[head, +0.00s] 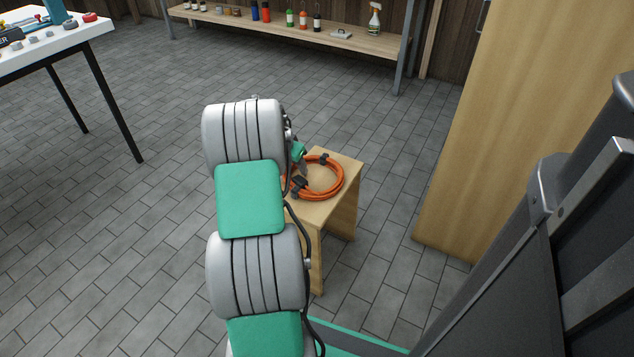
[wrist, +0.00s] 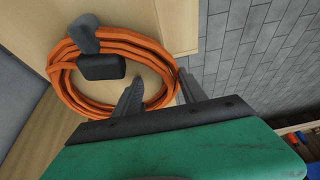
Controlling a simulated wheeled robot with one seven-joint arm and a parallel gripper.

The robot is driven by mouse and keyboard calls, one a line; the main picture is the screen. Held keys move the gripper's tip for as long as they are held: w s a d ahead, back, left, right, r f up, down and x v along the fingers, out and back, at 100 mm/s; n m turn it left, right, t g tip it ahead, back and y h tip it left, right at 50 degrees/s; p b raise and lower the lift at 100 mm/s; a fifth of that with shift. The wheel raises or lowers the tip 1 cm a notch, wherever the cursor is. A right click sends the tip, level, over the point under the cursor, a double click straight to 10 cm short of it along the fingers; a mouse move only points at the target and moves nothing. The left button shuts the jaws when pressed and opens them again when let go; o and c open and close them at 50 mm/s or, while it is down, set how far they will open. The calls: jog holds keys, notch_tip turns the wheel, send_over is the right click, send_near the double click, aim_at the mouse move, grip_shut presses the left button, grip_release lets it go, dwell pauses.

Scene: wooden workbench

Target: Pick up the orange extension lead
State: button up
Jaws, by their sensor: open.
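The orange extension lead (head: 333,190) lies coiled on top of a small wooden stool (head: 346,168), with dark end pieces on the coil. In the wrist view the coiled lead (wrist: 64,82) fills the upper left, and its black plug and socket parts (wrist: 102,66) sit across the ring. My gripper (wrist: 160,92) is open in the wrist view. One dark finger reaches over the right part of the coil and the other is just outside its right side. I cannot tell how high the fingers are above the stool.
A tall wooden cabinet (head: 492,120) stands to the right of the stool. A white table (head: 62,42) with tools is at the far left. A low shelf (head: 272,27) with bottles runs along the back wall. Grey tiled floor (head: 130,225) is clear around the stool.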

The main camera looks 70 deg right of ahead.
grip_shut()
dwell(0.4)
jog(key=shift+r, duration=0.15)
dwell(0.8)
